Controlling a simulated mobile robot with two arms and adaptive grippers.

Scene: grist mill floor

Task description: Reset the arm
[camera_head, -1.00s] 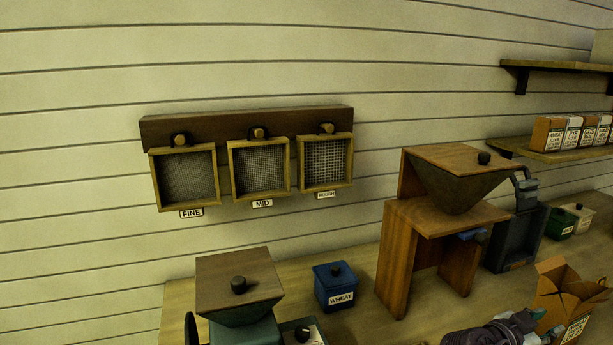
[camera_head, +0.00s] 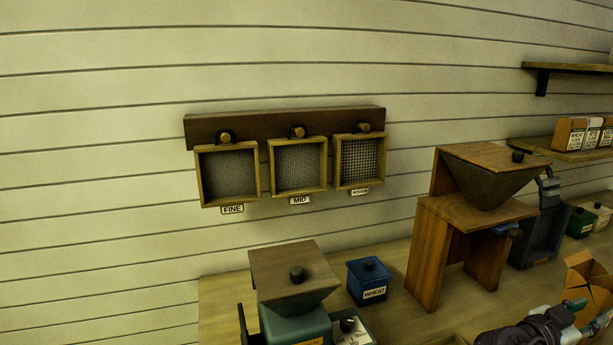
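A bench (camera_head: 225,290) holds a green mill with a wooden hopper (camera_head: 293,270), a blue WHEAT tin (camera_head: 368,282) and a taller wooden mill (camera_head: 470,225). Sieves (camera_head: 298,165) hang on the wall. Shelves (camera_head: 560,143) are at the right.

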